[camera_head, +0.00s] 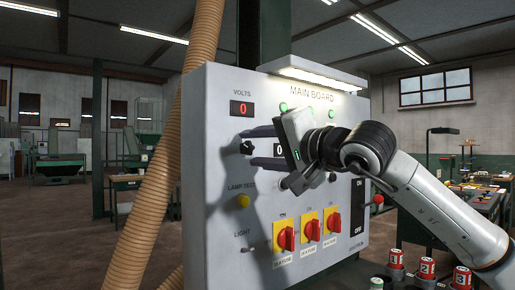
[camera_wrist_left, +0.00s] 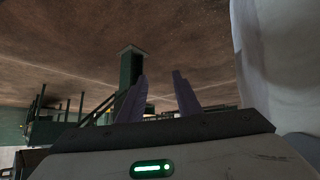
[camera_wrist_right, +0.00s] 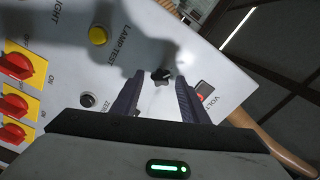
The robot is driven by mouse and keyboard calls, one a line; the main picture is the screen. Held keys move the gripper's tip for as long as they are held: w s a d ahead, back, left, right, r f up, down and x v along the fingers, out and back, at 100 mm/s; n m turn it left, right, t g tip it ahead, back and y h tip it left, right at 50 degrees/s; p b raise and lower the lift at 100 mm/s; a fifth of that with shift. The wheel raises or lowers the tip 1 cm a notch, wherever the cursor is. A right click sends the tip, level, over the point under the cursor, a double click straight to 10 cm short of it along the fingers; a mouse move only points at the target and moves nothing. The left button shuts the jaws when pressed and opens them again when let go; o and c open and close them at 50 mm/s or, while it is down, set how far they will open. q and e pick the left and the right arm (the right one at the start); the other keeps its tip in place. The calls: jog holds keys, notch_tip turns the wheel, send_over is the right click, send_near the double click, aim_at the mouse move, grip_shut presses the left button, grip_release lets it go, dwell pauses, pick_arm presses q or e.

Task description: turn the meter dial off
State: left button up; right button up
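The meter dial (camera_head: 247,147) is a small black knob on the left part of the grey main board, below the red volts display (camera_head: 242,109), which reads 0. My right gripper (camera_head: 246,147) is open in front of the board, one finger above the dial and one below. In the right wrist view the dial (camera_wrist_right: 162,75) shows between the fingertips, with a gap on each side. I cannot tell how deep the fingers reach around it. My left gripper (camera_wrist_left: 160,78) is open and empty in the left wrist view, away from the board.
The board (camera_head: 215,215) also carries a yellow lamp test button (camera_head: 243,201), a light switch (camera_head: 249,249) and red rotary switches on yellow plates (camera_head: 286,238). A ribbed tan hose (camera_head: 160,175) hangs by its left edge. Red numbered items (camera_head: 427,267) stand at the lower right.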

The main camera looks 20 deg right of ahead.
jog(key=shift+s, duration=0.1)
jog(key=shift+s+d, duration=0.2)
jog(key=shift+s, duration=0.1)
jog(key=b+v, duration=0.2)
jog(key=v, duration=0.7)
jog(key=shift+s, duration=0.2)
